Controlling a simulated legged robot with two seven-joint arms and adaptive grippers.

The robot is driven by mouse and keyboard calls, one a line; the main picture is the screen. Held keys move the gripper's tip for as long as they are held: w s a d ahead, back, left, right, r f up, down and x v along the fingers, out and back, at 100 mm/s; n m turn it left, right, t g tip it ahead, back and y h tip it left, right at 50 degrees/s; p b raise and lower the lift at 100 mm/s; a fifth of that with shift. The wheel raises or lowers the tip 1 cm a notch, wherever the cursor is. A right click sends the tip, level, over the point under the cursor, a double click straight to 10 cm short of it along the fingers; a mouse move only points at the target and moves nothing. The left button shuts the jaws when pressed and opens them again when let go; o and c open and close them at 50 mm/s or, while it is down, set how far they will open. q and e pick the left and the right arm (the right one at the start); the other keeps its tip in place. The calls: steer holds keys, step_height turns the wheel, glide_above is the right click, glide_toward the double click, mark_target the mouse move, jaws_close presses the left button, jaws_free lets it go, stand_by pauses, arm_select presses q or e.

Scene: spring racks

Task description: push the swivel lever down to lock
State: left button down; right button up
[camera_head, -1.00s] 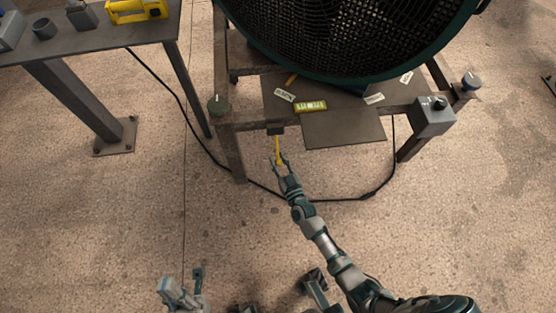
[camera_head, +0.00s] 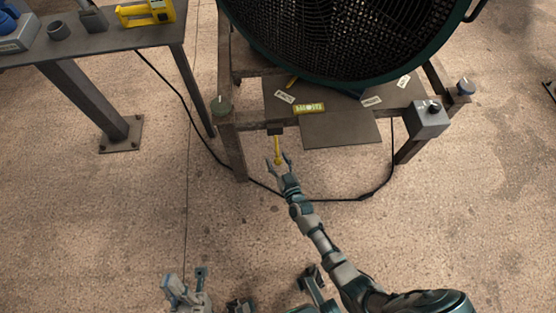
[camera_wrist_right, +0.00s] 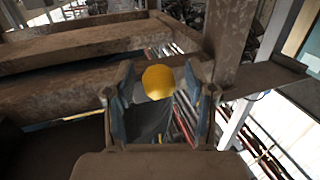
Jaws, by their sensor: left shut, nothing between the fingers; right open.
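The yellow swivel lever (camera_head: 277,146) sticks out from a dark bracket (camera_head: 276,131) on the front beam of the fan's stand, pointing towards me. My right gripper (camera_head: 278,161) is open at the lever's free end, a finger on either side. In the right wrist view, the lever's round yellow end (camera_wrist_right: 158,82) shows between the open fingers of my right gripper (camera_wrist_right: 158,95). I cannot tell whether they touch it. My left gripper (camera_head: 187,287) is low in the head view, far from the lever, shut and empty.
A large round fan (camera_head: 350,35) stands on the rusty frame (camera_head: 232,150). A grey switch box (camera_head: 430,119) is at its right corner. A side table (camera_head: 105,38) with tools is at the upper left. A black cable (camera_head: 340,199) lies on the floor beneath.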

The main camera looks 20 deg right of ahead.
steer(key=shift+s+a, duration=0.1)
steer(key=shift+s, duration=0.3)
steer(key=s, duration=1.1)
steer(key=shift+r, duration=0.25)
